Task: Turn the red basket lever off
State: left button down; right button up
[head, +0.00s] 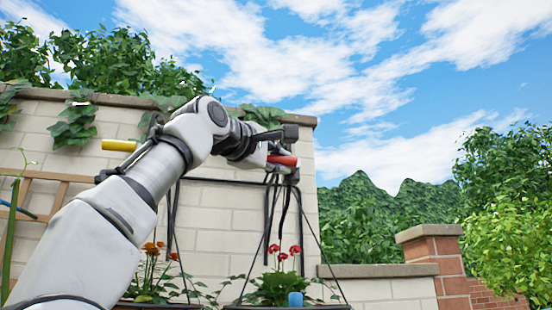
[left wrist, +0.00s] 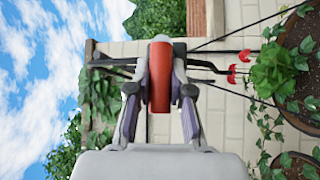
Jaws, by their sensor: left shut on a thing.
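The red lever (head: 283,160) sits high on the wall, above the hanging basket with red flowers (head: 280,288). It points roughly sideways in the head view. My left gripper (head: 272,158) is at the lever, its fingers partly hidden by the wrist. In the left wrist view the red lever (left wrist: 160,78) lies between the two fingers of my left gripper (left wrist: 160,92), which is shut on it. The basket (left wrist: 292,65) shows at the right there, with its dark straps running to the lever's bracket. My right gripper is in neither view.
A yellow lever (head: 118,145) is at the left, behind my left arm. A basket with orange flowers (head: 150,280) hangs below it. A blue object (head: 295,299) shows at the red-flowered basket's rim. The block wall (head: 225,210) is close behind; open sky lies right.

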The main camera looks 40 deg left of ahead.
pick_arm(q)
jog(key=shift+d, duration=0.1)
jog(key=c, duration=1.1)
grip_release()
jog(key=shift+o, duration=0.3)
jog(key=shift+d, duration=0.2)
jog(key=shift+a+f, duration=0.1)
